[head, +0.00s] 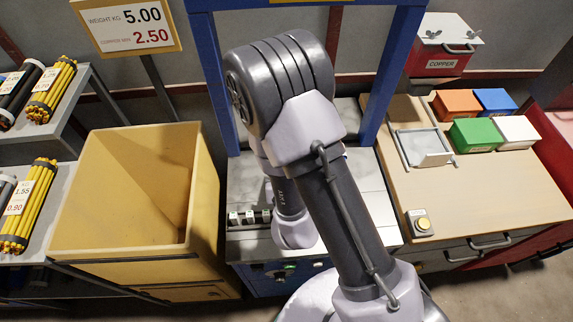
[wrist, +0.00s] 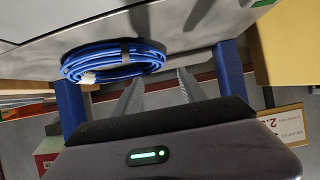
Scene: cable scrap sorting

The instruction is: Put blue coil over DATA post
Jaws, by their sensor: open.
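A blue cable coil (wrist: 112,62) shows in the wrist view, left of centre, against a grey surface. It has a dark band at its upper edge and a white piece at its lower left. My gripper (wrist: 160,78) is open in the wrist view, its two grey fingers pointing up the picture. The coil's lower right part is close to the left fingertip; I cannot tell whether they touch. Nothing shows between the fingers. In the head view my arm hides the gripper and the coil. I cannot make out a DATA post in either view.
A blue frame (head: 209,70) stands over a grey-topped machine (head: 365,185) around my arm. A large yellow bin (head: 205,200) and shelves of cable bundles (head: 40,95) are left. Right is a wooden bench (head: 480,200) with coloured boxes and a red COPPER box (head: 443,45).

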